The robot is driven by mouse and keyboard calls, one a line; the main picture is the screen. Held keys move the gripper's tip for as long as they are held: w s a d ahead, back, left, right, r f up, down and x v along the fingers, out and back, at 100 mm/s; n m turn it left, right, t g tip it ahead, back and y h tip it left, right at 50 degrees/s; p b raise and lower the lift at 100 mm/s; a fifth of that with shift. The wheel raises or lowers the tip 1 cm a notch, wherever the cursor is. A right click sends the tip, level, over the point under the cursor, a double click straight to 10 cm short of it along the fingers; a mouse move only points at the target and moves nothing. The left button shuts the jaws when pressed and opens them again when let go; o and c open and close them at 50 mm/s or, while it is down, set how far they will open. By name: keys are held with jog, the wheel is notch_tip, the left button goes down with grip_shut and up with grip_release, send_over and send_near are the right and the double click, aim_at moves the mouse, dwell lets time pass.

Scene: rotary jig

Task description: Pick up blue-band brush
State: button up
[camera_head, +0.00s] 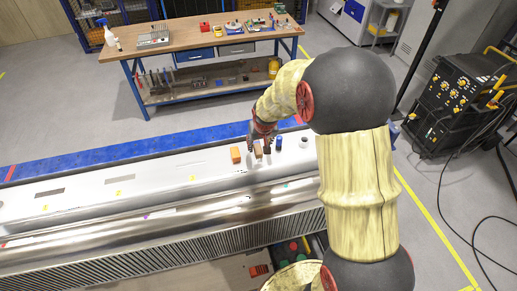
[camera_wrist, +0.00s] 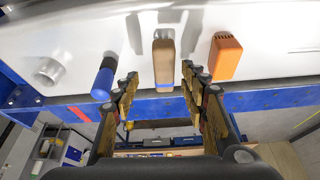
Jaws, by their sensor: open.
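A brown, block-shaped thing (camera_wrist: 163,62) stands on the pale metal top in the wrist view, with a small bluish patch at its lower end; it looks like the blue-band brush, though the band is not clear. The brown thing also shows in the head view (camera_head: 258,151), just below my gripper (camera_head: 262,138). In the wrist view my gripper (camera_wrist: 158,77) is open, with one finger to each side of the brown thing. I cannot tell whether the fingers touch it. Nothing is seen held.
An orange block (camera_head: 236,155) stands left of the brown thing in the head view; a blue cylinder (camera_head: 278,142) and a grey ring-like piece (camera_head: 304,142) stand right of it. The long metal bench (camera_head: 90,190) is mostly clear at left. A wooden workbench (camera_head: 180,38) stands behind.

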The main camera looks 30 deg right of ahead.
aim_at(257, 146)
jog(key=x, duration=0.4)
jog(key=shift+w+a+p, duration=0.15)
jog(key=shift+a+p, duration=0.1)
jog(key=shift+p, duration=0.05)
jog(key=shift+c, duration=0.7)
grip_shut()
